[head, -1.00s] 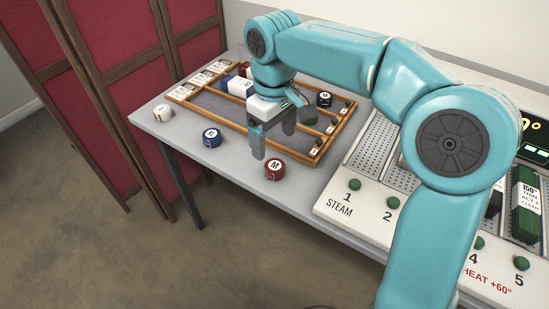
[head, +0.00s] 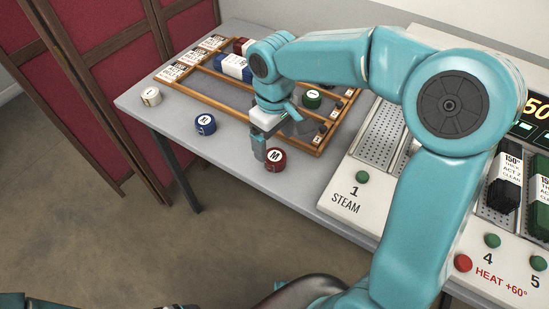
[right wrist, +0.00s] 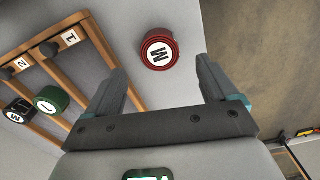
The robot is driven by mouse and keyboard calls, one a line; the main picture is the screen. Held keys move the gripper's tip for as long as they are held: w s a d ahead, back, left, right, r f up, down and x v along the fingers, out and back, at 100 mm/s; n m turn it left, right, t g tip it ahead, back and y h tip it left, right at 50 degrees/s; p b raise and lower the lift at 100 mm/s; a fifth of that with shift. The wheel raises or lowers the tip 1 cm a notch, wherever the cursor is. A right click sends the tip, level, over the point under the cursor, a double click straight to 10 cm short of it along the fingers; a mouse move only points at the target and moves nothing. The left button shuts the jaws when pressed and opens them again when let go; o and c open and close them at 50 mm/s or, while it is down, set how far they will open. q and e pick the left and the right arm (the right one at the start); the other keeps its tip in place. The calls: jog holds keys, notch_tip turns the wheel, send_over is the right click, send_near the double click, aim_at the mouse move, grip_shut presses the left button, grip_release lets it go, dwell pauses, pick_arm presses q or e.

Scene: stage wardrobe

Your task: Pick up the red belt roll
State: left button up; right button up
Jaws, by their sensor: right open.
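My right gripper (head: 277,146) is open and empty, right above and behind the roll in the head view. In the right wrist view its two fingers (right wrist: 160,72) stand wide apart. I cannot tell whether a finger touches the roll. My left gripper is not in view.
A blue roll (head: 205,124) and a white roll (head: 151,97) stand left along the table edge. The wooden rack (head: 215,104) holds several rolls, including a green one (head: 312,99). The steam unit (head: 345,197) stands to the right. A red folding screen (head: 95,75) is at left.

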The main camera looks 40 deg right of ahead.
aim_at(275, 155)
jog(key=shift+s+a+f, duration=0.15)
jog(key=shift+s+f, duration=0.1)
jog(key=shift+f, duration=0.25)
jog(key=f, duration=0.4)
jog(key=shift+w+d+f, duration=0.2)
jog(key=shift+f, duration=0.2)
jog(key=shift+s+a+r, duration=0.1)
jog(key=shift+s, duration=0.1)
jog(key=shift+w, duration=0.15)
jog(key=c, duration=1.1)
jog(key=shift+c, duration=0.4)
